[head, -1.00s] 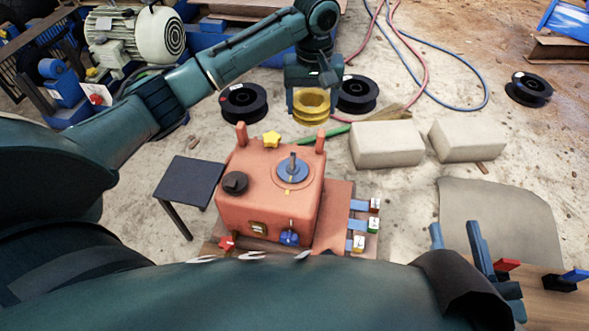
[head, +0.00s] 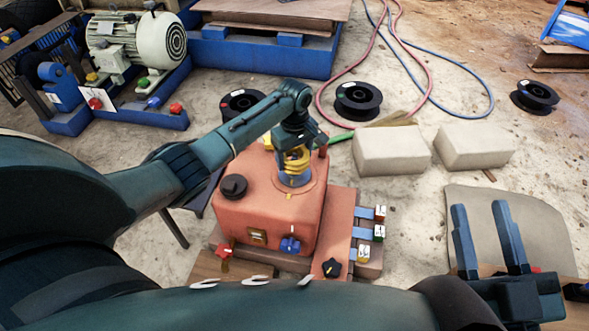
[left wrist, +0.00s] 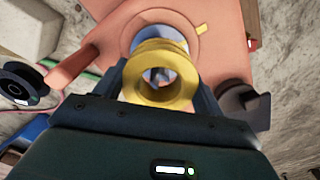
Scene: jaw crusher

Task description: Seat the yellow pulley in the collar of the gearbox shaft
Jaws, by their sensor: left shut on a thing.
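The yellow pulley (head: 297,161) is held in my left gripper (head: 291,153), right over the blue collar (head: 296,180) on top of the orange gearbox (head: 250,208). In the left wrist view the pulley (left wrist: 134,82) sits between the fingers, its bore facing the camera. Blue-grey metal of the shaft or collar shows through and behind it. I cannot tell whether the pulley touches the collar or the shaft has entered the bore. My right gripper (head: 482,212) is open and empty at the lower right.
A black knob (head: 233,186) stands on the gearbox top, left of the collar. Colored switches (head: 379,213) line its right side. Black spools (head: 357,100), pale blocks (head: 390,150) and hoses (head: 425,60) lie behind. A grey mat (head: 540,215) lies to the right.

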